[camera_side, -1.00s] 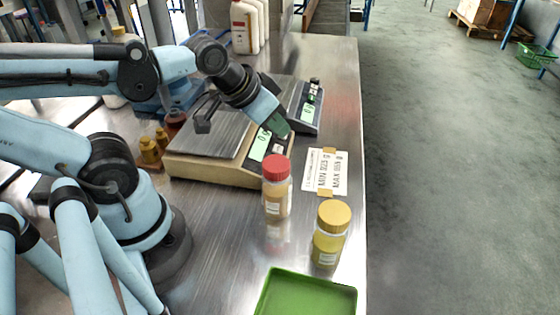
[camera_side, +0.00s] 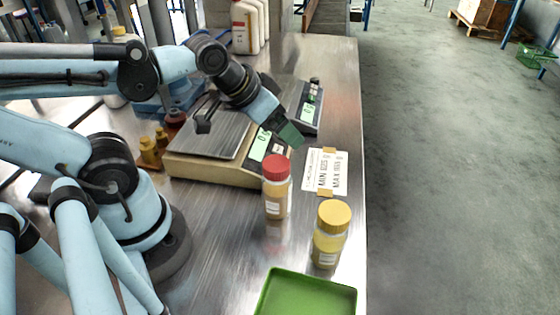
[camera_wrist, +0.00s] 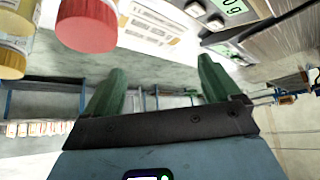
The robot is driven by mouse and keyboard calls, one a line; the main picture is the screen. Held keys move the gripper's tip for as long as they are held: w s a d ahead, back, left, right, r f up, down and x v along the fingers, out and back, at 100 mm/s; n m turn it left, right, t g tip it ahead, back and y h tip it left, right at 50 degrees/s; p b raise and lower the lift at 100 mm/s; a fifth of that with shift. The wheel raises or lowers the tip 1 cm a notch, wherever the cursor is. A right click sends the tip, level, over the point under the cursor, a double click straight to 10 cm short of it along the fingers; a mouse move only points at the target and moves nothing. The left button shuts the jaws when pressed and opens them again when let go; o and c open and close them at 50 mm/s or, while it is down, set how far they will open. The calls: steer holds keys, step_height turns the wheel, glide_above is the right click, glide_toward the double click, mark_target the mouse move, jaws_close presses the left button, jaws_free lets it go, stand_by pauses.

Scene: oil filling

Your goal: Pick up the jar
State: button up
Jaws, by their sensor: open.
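A jar with a red lid (camera_side: 277,188) stands upright on the metal table in the side view. A jar with a yellow lid (camera_side: 330,236) stands to its right and nearer the camera. My gripper (camera_side: 291,135) is above and behind the red-lidded jar, apart from it. In the wrist view, my gripper (camera_wrist: 158,85) shows two green fingers spread apart with nothing between them. The red lid (camera_wrist: 87,22) is at the upper left there, and the yellow-lidded jar (camera_wrist: 12,58) is at the left edge, partly cut off.
A scale (camera_side: 215,182) with a display stands behind the jars, with a second scale (camera_side: 308,123) beyond it. A label card (camera_side: 332,158) lies on the table. A green tray (camera_side: 308,289) is at the front. Small amber bottles (camera_side: 150,151) stand left of the scale.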

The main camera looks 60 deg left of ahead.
step_height(320, 180, up, 4)
steer(key=g, duration=0.7)
glide_above(333, 209)
steer(key=shift+w+a+f, duration=0.1)
steer(key=shift+a, duration=0.05)
steer(key=shift+d+f, duration=0.1)
steer(key=shift+d, duration=0.1)
step_height(333, 209, down, 7)
steer(key=shift+r, duration=0.15)
steer(key=shift+d+f, duration=0.2)
steer(key=shift+f, duration=2.4)
steer(key=c, duration=1.2)
